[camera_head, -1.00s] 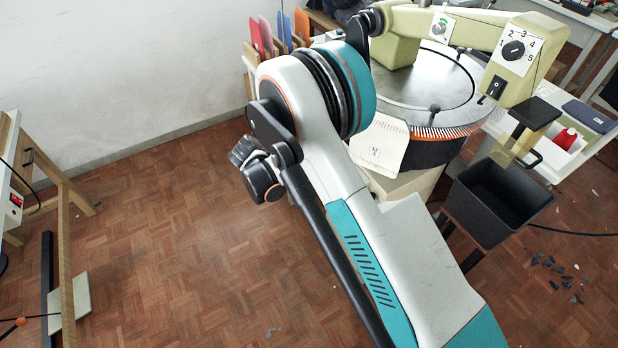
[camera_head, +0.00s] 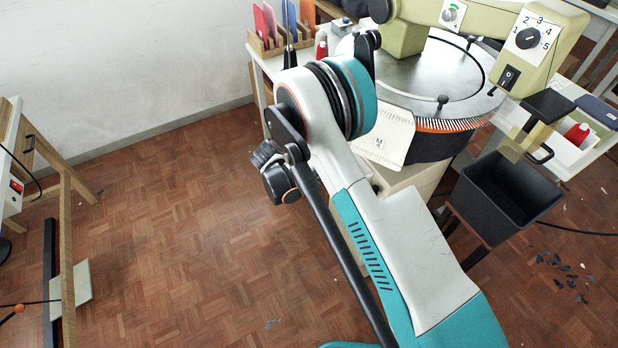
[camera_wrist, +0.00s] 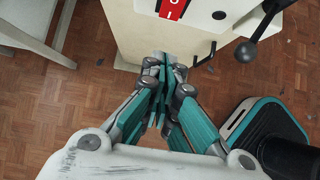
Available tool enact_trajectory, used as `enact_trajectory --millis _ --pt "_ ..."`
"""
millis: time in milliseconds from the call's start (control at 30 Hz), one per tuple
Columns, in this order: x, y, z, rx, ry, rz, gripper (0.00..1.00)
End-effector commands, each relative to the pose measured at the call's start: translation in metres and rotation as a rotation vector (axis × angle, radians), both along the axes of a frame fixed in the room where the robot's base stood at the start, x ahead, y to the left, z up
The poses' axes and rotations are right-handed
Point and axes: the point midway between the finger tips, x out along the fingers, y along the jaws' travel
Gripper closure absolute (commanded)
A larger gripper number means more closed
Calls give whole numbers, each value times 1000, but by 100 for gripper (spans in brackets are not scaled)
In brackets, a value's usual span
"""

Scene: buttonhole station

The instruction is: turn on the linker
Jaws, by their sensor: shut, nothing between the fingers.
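The linker (camera_head: 416,75) stands at the upper right in the head view, a pale green machine with a round metal plate and a pinned ring. Its arm carries a numbered dial (camera_head: 527,38) and a black rocker switch (camera_head: 509,77) marked I and O. In the wrist view my gripper (camera_wrist: 161,60) is shut and empty. A cream machine body (camera_wrist: 133,32) lies ahead of it, with a red rocker switch (camera_wrist: 173,8) cut off at the top edge, above the fingertips. I cannot tell which machine this is. My gripper is not visible in the head view.
A black bin (camera_head: 505,200) stands below the linker. A red thread cone (camera_head: 577,133) is on the white side table. A ball-knobbed lever (camera_wrist: 247,51) juts out right of my fingers. A wooden-framed stand (camera_head: 62,200) is at the left.

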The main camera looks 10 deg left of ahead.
Motion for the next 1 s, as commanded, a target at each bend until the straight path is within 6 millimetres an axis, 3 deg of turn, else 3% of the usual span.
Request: enact_trajectory --millis 100,400,1000 --pt "8 -13 -22 0 -1 -1 100" --pt "28 -41 -22 0 -1 -1 100" --pt "34 -50 -25 0 1 1 100"
